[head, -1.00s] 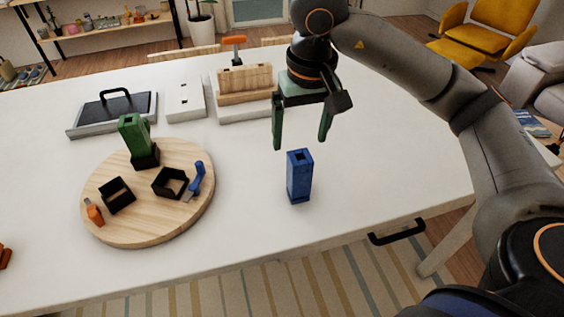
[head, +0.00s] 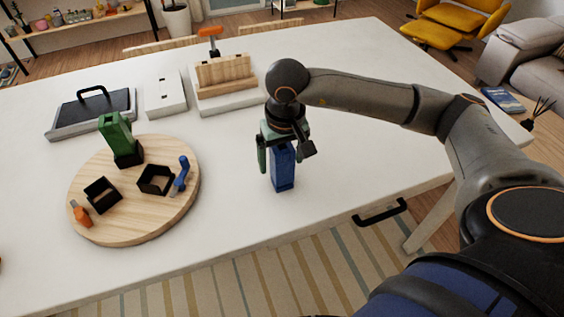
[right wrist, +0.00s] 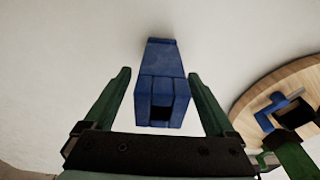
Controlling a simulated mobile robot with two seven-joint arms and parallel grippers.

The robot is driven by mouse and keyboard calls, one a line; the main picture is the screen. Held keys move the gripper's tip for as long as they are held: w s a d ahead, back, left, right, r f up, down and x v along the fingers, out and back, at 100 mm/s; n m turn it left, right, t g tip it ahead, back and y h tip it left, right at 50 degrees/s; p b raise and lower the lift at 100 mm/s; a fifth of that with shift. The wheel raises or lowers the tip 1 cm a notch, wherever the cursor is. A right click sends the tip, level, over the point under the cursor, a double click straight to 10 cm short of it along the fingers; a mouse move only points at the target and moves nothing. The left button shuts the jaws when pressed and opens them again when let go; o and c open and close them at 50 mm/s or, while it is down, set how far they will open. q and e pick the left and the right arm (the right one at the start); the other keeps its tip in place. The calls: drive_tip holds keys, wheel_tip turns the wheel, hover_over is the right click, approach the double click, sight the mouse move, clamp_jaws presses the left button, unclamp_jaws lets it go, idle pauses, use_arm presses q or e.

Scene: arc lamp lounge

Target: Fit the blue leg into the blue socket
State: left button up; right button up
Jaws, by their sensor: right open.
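The blue leg (head: 283,177) stands upright on the white table. Its square top hole faces the camera in the right wrist view (right wrist: 158,88). My right gripper (head: 281,160) is open, with one green finger on each side of the leg and visible gaps in the right wrist view. The blue socket (head: 154,180) is an empty black square frame with a blue lever (head: 182,172) beside it, on the round wooden board (head: 135,222). My left gripper is out of view.
The board also carries a green leg (head: 115,133) in a black socket and an empty black socket (head: 103,195) with an orange lever (head: 79,213). A dark tray (head: 92,112), a white block (head: 165,93) and a wooden rack (head: 226,74) stand behind. Table around the leg is clear.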

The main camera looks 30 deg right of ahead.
drive_tip(key=shift+f, duration=0.1)
drive_tip(key=shift+c, duration=0.2)
clamp_jaws()
idle(0.5)
